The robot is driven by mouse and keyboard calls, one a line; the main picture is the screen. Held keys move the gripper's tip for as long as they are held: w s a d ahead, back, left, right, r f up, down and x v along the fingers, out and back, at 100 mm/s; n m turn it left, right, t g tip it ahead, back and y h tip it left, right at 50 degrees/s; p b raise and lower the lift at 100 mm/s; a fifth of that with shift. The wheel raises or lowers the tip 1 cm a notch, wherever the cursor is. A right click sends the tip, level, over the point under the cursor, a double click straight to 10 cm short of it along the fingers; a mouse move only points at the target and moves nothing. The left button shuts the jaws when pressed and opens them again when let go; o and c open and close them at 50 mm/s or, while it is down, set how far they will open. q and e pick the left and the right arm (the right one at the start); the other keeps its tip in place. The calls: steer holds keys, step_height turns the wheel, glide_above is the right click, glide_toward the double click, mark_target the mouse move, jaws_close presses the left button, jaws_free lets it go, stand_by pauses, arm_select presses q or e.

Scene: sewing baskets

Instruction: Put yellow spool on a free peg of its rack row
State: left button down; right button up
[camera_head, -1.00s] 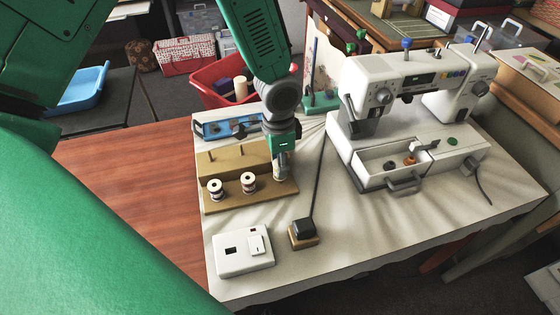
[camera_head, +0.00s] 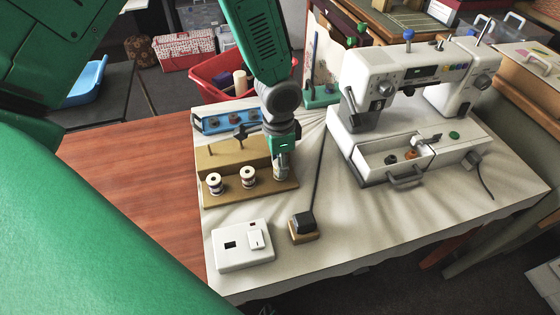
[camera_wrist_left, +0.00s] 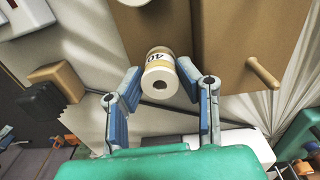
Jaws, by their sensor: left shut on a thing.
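My left gripper (camera_head: 281,172) is shut on the yellow spool (camera_wrist_left: 162,77), which sits between the blue fingertips in the left wrist view. It has a pale end with a dark hole and a yellow band with a dark number. In the head view the gripper is at the right end of the front row of the wooden rack (camera_head: 222,198), and the fingers mostly hide the spool. Two spools, one (camera_head: 214,183) at the left and one (camera_head: 248,176) in the middle, stand on that row. A bare peg (camera_wrist_left: 263,72) shows in the wrist view. Whether the spool touches the rack is unclear.
A blue tray (camera_head: 212,124) lies behind the rack. A white switch box (camera_head: 243,246) and a black block on a wooden base (camera_head: 304,224) stand in front. The sewing machine (camera_head: 400,85) and its open drawer (camera_head: 392,170) are at right.

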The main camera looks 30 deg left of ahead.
arm_select(q)
steer(key=shift+f, duration=0.2)
steer(key=c, duration=1.1)
jaws_free()
steer(key=shift+o, duration=0.2)
steer(key=shift+r, duration=0.1)
step_height(320, 180, up, 12)
steer(key=shift+a, duration=0.1)
